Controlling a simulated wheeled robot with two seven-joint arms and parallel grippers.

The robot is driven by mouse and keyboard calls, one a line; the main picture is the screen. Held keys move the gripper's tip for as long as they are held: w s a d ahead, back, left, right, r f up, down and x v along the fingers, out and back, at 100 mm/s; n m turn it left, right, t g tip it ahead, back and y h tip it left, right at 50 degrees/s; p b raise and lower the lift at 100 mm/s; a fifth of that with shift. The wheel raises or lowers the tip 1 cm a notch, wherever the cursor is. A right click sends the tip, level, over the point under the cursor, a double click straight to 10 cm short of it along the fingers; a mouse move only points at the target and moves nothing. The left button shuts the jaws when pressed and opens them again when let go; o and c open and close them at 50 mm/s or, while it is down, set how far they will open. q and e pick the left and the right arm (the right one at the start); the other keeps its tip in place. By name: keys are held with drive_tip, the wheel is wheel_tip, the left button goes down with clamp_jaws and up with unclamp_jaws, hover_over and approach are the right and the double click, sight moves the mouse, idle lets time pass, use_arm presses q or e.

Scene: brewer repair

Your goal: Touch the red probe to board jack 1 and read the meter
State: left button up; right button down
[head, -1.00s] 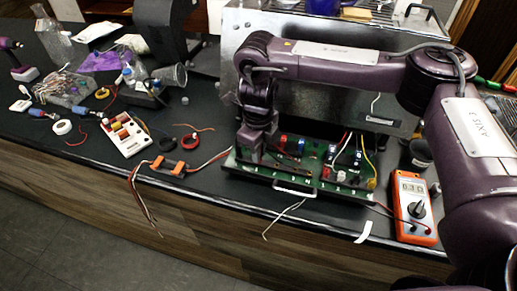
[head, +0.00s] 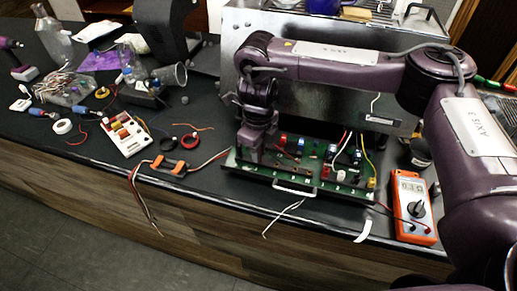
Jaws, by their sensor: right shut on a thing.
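The green circuit board (head: 320,186) lies on the counter in front of the metal brewer housing, with small marked jacks along its front edge. My right gripper (head: 247,160) points down at the board's left end and is shut. The red probe it appears to hold is hidden by the fingers, so I cannot tell whether its tip touches jack 1. My left gripper is not in view.
An orange clamp-like part (head: 172,166) with loose wires lies left of the board. The metal housing (head: 300,112) rises behind the board.

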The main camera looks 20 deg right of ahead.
idle(0.9)
drive_tip(key=c, duration=1.3)
unclamp_jaws()
drive_tip(key=shift+c, duration=0.2)
wheel_tip(320, 180, up, 8)
drive_tip(key=shift+f, duration=0.1)
